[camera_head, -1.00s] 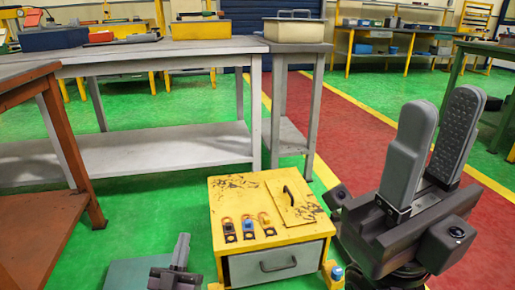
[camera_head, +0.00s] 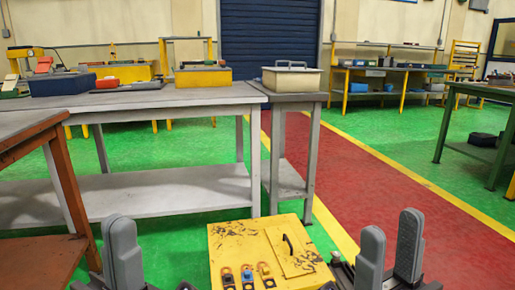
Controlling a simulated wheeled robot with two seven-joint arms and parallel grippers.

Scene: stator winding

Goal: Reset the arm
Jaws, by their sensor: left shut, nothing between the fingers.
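My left gripper (camera_head: 122,226) stands at the lower left, its grey fingers pointing up and pressed together, with nothing held. My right gripper (camera_head: 391,222) is at the lower right, pointing up. Its two grey fingers are apart with an empty gap between them. The bases of both grippers are cut off by the bottom edge. Between them is a worn yellow cabinet (camera_head: 228,240), and neither gripper's fingers hold anything from it.
A brown table (camera_head: 35,265) is at left. Red floor (camera_head: 370,175) is clear.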

